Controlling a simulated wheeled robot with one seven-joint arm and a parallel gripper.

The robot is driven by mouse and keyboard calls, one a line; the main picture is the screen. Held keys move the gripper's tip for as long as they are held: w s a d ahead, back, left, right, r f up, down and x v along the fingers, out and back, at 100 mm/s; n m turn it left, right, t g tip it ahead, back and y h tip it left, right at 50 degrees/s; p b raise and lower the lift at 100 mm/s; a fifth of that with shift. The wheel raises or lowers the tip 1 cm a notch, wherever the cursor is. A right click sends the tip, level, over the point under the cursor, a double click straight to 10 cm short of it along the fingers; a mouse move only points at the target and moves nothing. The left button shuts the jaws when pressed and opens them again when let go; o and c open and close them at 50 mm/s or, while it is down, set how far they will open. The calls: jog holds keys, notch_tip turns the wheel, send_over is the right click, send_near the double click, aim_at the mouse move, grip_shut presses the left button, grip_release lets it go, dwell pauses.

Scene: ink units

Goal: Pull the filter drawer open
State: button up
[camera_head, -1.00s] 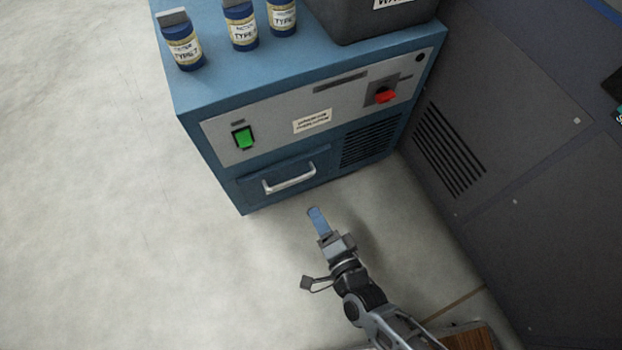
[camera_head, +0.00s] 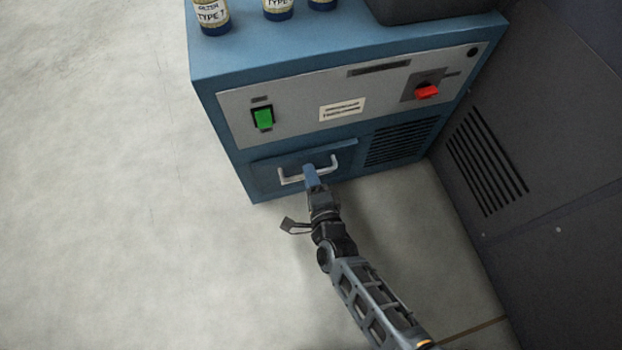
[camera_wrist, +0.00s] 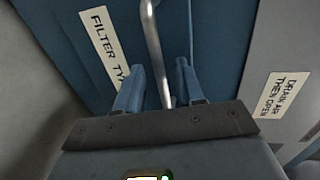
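The filter drawer (camera_head: 267,170) is the blue front panel low on the blue cabinet, and it looks shut. Its pale metal bar handle (camera_head: 291,179) shows on both sides of my gripper (camera_head: 311,173), whose blue fingers are at the middle of the bar. In the wrist view, the handle (camera_wrist: 155,50) runs between the two fingers of my gripper (camera_wrist: 160,80). The fingers stand apart, with a gap visible on each side of the bar. A "FILTER TY..." label (camera_wrist: 103,45) is on the drawer front, partly hidden by a finger.
The cabinet has a green switch (camera_head: 263,118), a red knob (camera_head: 427,92) and a vent (camera_head: 400,142). Bottles (camera_head: 212,17) and a dark box (camera_head: 430,8) stand on top. A dark grey unit (camera_head: 540,150) is close at right. The floor (camera_head: 120,240) at left is clear.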

grip_shut()
dwell(0.4)
dwell(0.4)
